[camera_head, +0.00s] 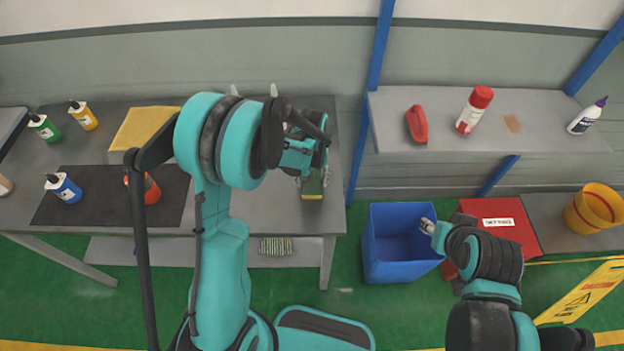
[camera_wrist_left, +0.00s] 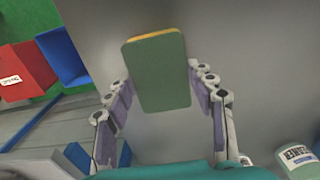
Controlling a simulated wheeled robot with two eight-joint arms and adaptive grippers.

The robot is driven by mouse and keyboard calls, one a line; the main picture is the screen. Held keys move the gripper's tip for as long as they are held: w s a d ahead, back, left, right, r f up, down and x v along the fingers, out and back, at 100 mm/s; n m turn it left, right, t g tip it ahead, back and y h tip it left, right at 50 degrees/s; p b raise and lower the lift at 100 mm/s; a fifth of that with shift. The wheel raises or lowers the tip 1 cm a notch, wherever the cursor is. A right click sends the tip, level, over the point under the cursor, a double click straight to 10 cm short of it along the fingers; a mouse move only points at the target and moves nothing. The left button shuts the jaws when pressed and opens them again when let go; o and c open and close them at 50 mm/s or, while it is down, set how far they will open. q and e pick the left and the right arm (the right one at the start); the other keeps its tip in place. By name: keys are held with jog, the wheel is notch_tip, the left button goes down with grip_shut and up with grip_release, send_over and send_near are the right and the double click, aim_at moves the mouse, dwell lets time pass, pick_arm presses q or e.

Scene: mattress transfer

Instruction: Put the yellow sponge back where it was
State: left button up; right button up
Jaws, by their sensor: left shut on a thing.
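The yellow sponge has a green face and shows in the left wrist view (camera_wrist_left: 155,75), with a thin yellow edge along its top. My left gripper (camera_wrist_left: 160,95) is shut on it, one finger at each side. In the head view the sponge (camera_head: 313,187) is at the right end of the grey table (camera_head: 270,218), below my left wrist. I cannot tell whether it touches the table. My right gripper (camera_head: 427,226) is by the blue bin's right rim, too small to tell its opening.
A yellow cloth (camera_head: 140,128), a dark mat (camera_head: 90,200) and several bottles occupy the table's left part. A blue bin (camera_head: 390,262) and a red box (camera_head: 500,222) stand to the right. A shelf (camera_head: 450,118) holds a red object and bottles. A striped item (camera_head: 275,246) lies on the lower shelf.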

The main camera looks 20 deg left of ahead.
aim_at(312, 182)
pick_arm(q)
jog(key=o, duration=1)
notch_tip(312, 182, up, 12)
jog(key=p, duration=0.2)
jog(key=s+a+r+m+t, duration=0.1)
jog(key=s+r+t, duration=0.2)
jog(key=s, duration=0.5)
jog(key=s+a+r+m+t, duration=0.1)
jog(key=s+r+m+t, duration=0.1)
jog(key=s+r+t, duration=0.2)
jog(key=s+r, duration=0.2)
jog(key=s, duration=0.2)
jog(key=shift+s+a+r, duration=0.2)
jog(key=shift+s+a, duration=0.2)
jog(key=shift+f, duration=0.1)
